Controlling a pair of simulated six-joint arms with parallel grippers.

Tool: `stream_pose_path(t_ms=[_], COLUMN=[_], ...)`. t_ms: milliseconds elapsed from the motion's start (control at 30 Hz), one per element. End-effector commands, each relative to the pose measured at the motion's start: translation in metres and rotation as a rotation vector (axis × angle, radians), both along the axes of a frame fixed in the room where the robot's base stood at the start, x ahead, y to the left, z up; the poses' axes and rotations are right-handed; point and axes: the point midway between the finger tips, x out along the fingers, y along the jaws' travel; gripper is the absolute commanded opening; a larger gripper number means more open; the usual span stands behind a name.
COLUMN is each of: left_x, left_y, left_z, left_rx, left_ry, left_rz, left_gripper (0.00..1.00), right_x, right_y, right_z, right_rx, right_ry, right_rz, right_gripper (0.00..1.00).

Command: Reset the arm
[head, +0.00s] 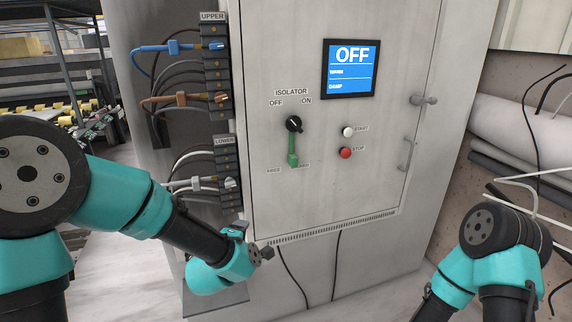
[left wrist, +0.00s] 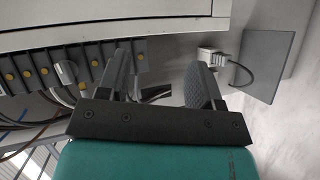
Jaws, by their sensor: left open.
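My left gripper (head: 255,243) is low in front of the cabinet (head: 370,220), below the lower terminal block (head: 228,165). It is open and empty; in the left wrist view its two fingers (left wrist: 160,80) stand apart with nothing held between them. The left arm reaches in from the left edge with its elbow bent. My right arm shows at the lower right, but its gripper is out of view.
The cabinet has a blue screen (head: 351,68) reading OFF, an isolator knob (head: 294,124), a green lever (head: 293,160), a white start button (head: 348,132) and a red stop button (head: 345,153). Blue (head: 165,47), orange (head: 175,98) and white (head: 195,184) cables run to the terminal blocks.

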Motion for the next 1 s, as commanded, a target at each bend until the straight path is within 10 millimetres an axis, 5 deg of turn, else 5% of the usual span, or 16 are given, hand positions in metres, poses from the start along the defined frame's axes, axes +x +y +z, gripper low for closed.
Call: stream_pose_path(t_ms=[267,467,600,800,1000], left_x=[-0.025,-0.079,-0.133,-0.202,-0.223], left_y=[0.017,0.032,0.041,0.046,0.046], left_z=[-0.122,-0.228,-0.291,-0.346,-0.358], left_rx=[0.286,0.494,0.583,0.628,0.633], left_ry=[0.263,0.496,0.631,0.73,0.743], left_rz=[-0.206,-0.494,-0.737,-1.047,-1.145], left_gripper=[0.6,0.6,0.6,0.6,0.6], right_x=[0.0,0.0,0.0,0.0,0.0], right_y=[0.0,0.0,0.0,0.0,0.0], right_z=[0.0,0.0,0.0,0.0,0.0], right_rx=[0.0,0.0,0.0,0.0,0.0], right_ry=[0.0,0.0,0.0,0.0,0.0], right_rz=[0.0,0.0,0.0,0.0,0.0], right_gripper=[0.0,0.0,0.0,0.0,0.0])
